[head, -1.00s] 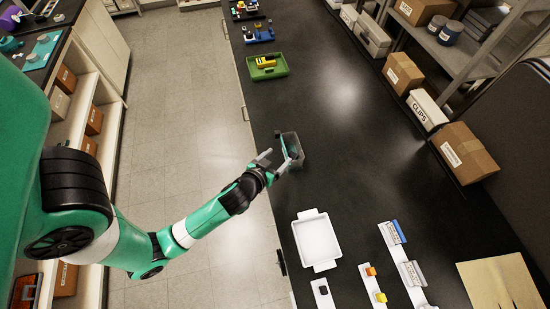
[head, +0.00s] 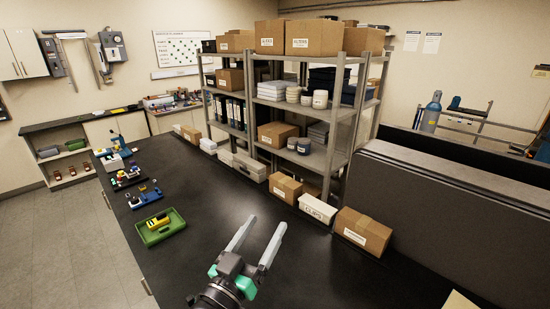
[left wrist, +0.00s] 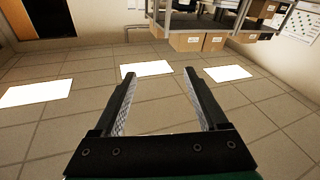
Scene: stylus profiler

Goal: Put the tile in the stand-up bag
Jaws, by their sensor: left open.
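My left gripper (head: 267,222) is raised at the lower middle of the head view, its two pale fingers spread apart. In the left wrist view, the gripper (left wrist: 161,74) is open and nothing is between its fingers. I see neither the tile nor the stand-up bag in the current frames; the near part of the bench is outside the head view. My right gripper is not in view.
A green tray (head: 160,238) holding a yellow item stands on the black bench (head: 205,215). Cardboard boxes (head: 362,232) and a white box (head: 317,209) line the back edge before a grey shelf rack (head: 330,150). Several small devices stand farther along.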

